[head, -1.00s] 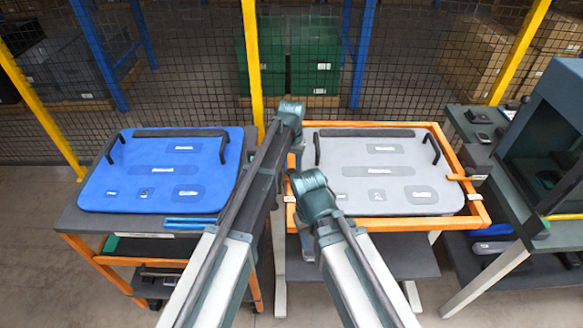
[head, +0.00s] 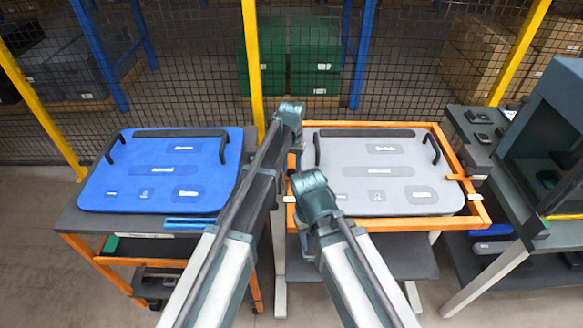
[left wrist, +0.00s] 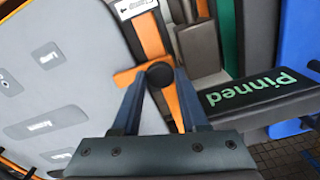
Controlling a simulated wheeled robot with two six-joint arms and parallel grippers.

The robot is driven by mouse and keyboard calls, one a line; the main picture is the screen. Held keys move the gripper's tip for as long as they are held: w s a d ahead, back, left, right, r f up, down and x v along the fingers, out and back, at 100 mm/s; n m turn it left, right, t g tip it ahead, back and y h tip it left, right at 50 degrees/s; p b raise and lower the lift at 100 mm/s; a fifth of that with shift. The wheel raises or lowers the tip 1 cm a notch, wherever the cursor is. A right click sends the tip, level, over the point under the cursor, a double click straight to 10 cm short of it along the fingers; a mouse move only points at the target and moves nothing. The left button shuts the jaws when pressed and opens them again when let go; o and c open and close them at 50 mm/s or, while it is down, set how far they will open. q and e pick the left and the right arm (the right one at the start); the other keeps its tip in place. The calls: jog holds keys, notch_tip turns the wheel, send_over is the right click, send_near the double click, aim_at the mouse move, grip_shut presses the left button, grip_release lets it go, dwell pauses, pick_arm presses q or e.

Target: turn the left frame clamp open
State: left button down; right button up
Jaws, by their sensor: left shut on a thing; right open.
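A grey door panel (head: 385,170) lies in an orange frame (head: 400,222) on a stand. The left frame clamp, an orange lever with a black round knob (left wrist: 160,74), shows in the left wrist view at the frame's edge. My left gripper (left wrist: 160,85) has its two fingers on either side of the lever by the knob and is shut on it. In the head view my left gripper (head: 297,152) is at the frame's left side, and my arm largely hides the clamp. My right gripper (head: 306,248) is lower, in front of the frame's near left corner; its fingers are hard to see.
The right frame clamp (head: 460,178) is on the frame's right side. A blue panel (head: 160,170) lies on a cart to the left. A dark bar reading "Pinned" (left wrist: 265,92) is close to my left fingers. A grey-green bench (head: 485,150) stands at the right.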

pick_arm(q)
jog(key=shift+n, duration=0.4)
jog(key=n, duration=1.3)
jog(key=shift+n, duration=2.2)
jog(key=shift+c, duration=2.2)
grip_release()
